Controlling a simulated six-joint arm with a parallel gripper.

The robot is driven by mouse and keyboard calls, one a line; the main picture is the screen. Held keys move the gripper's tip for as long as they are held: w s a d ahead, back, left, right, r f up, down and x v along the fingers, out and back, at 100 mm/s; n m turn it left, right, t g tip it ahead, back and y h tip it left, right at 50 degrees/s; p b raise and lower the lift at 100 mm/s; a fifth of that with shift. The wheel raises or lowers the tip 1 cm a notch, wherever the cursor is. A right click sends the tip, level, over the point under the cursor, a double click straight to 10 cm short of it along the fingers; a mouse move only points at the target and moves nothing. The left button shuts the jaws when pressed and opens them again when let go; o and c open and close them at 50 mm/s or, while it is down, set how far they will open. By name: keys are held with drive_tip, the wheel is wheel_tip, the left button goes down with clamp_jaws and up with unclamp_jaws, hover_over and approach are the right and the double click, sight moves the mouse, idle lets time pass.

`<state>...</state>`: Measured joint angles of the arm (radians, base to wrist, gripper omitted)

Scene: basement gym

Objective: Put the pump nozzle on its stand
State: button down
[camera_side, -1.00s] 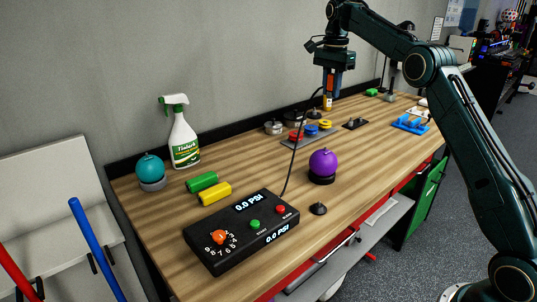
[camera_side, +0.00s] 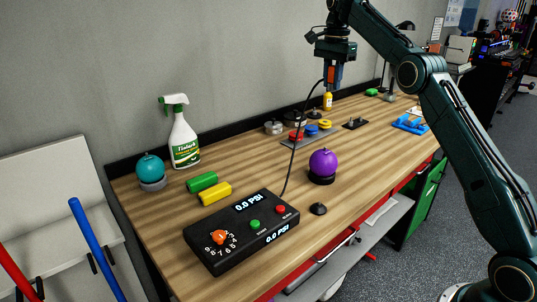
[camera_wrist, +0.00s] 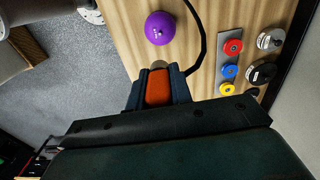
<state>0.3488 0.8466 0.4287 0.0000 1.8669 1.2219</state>
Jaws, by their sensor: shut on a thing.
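My gripper (camera_side: 331,78) is shut on the orange pump nozzle (camera_side: 331,74) and holds it high above the back of the bench. In the wrist view the nozzle (camera_wrist: 159,88) sits between the two dark blue fingers of my gripper (camera_wrist: 159,82). A black hose runs from the nozzle down to the black pump box (camera_side: 240,232) with its 0.0 PSI displays. A small black round piece (camera_side: 318,209) stands near the bench's front edge, right of the box; it may be the stand. My gripper is well above and behind it, not touching it.
A purple ball (camera_side: 323,162) rests on a black ring mid-bench. A teal ball (camera_side: 150,168), spray bottle (camera_side: 184,140), green roller (camera_side: 202,182) and yellow roller (camera_side: 214,193) are at left. A grey plate with coloured discs (camera_side: 311,134) lies behind. The wood between is mostly clear.

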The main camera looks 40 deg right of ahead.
idle(0.3)
drive_tip(key=s+a+f, duration=0.5)
drive_tip(key=a+f, duration=0.1)
drive_tip(key=f, duration=0.4)
drive_tip(key=s+a+f, duration=0.5)
drive_tip(key=a+f, duration=0.2)
drive_tip(key=f, duration=0.3)
drive_tip(key=shift+a+f, duration=0.15)
drive_tip(key=shift+a, duration=0.1)
drive_tip(key=shift+f, duration=0.1)
idle(0.4)
drive_tip(key=shift+f, duration=2.75)
drive_tip(key=shift+f, duration=1.25)
